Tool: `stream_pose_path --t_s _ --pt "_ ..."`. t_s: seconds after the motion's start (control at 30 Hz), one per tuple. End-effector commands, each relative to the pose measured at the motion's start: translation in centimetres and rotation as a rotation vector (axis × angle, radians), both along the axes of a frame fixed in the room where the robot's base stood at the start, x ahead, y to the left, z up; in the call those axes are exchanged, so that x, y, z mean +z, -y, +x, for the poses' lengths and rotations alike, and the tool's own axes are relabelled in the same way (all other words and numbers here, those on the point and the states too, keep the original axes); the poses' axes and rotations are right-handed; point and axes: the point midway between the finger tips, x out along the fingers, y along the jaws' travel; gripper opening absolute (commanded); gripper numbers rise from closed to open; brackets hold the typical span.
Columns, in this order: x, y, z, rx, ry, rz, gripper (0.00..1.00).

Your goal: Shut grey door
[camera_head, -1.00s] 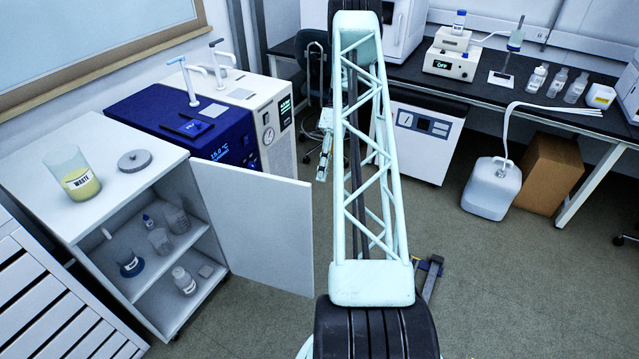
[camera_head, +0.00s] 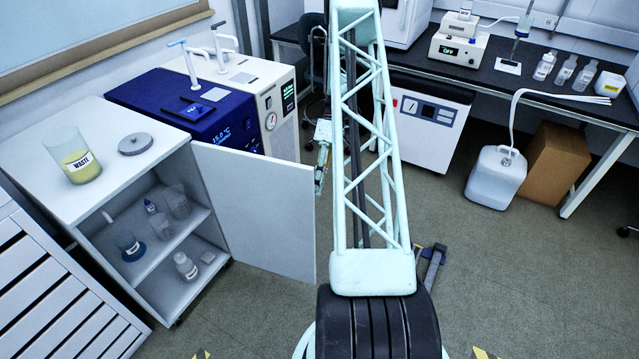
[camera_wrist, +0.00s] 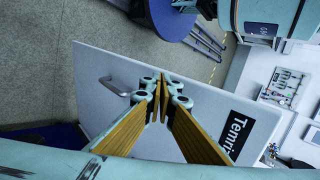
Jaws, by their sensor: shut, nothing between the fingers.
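The grey door (camera_head: 255,210) of the white cabinet (camera_head: 60,215) stands wide open in the head view, swung out to the right, with its inner face showing. My gripper (camera_head: 321,180) is just beyond the door's free edge, partly hidden by my arm. In the wrist view, the door (camera_wrist: 100,65) fills the middle, with a grey bar handle (camera_wrist: 115,87) on its outer face. My gripper (camera_wrist: 162,98) is shut and empty in front of that face, to the right of the handle. I cannot tell whether the fingertips touch the door.
The cabinet holds several beakers and bottles on two shelves, with a waste beaker (camera_head: 72,155) on top. A blue chiller (camera_head: 190,110) and a white unit (camera_head: 265,95) stand behind the door. A white jug (camera_head: 495,175) and cardboard box (camera_head: 555,160) are right. Floor before the cabinet is clear.

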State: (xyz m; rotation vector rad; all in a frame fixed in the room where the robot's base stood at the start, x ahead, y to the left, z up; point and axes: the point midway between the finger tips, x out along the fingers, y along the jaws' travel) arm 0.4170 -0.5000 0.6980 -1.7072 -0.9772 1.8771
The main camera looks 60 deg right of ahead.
Motion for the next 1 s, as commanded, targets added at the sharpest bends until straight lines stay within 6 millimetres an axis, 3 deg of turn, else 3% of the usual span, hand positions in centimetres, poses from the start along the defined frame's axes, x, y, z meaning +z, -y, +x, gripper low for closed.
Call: stream_pose_path --t_s 0.23,1.0 --pt "-0.1 -1.6 -0.4 0.001 -0.001 0.002 0.0" --pt "0.0 -2.4 -0.8 -0.03 -0.002 0.003 0.0"
